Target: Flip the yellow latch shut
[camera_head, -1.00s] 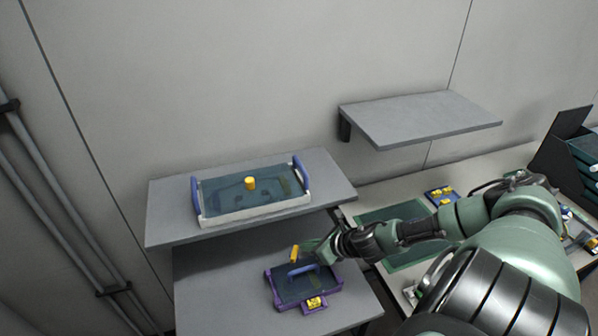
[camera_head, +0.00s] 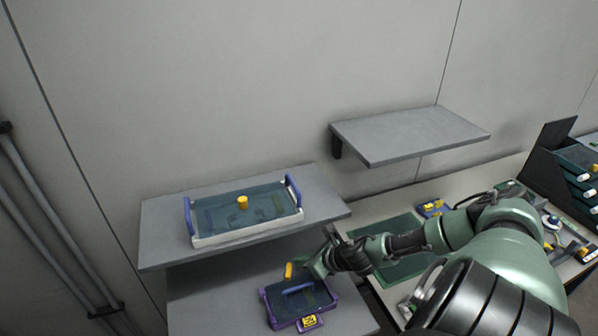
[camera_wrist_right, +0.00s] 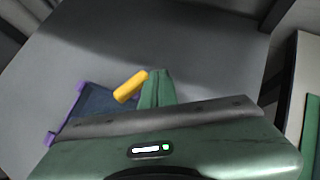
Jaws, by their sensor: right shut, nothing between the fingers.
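The yellow latch (camera_head: 289,270) is a short rounded bar standing up at the back edge of a purple-rimmed case (camera_head: 273,317) with a dark lid. My right gripper (camera_head: 307,268) is beside the latch, on its right in the head view. In the right wrist view the yellow latch (camera_wrist_right: 130,86) sits tilted just left of the green fingertips (camera_wrist_right: 158,80). The fingers are together with nothing between them. I cannot tell whether they touch the latch. The wrist housing hides much of the case in the wrist view. My left gripper is not in view.
The case stands on a grey lower shelf (camera_head: 205,310). Above and behind it, an upper shelf (camera_head: 160,240) holds a white tray (camera_head: 250,230) with blue handles and a yellow knob. A bare wall shelf (camera_head: 410,135) and a worktable with a green mat (camera_head: 405,266) lie to the right.

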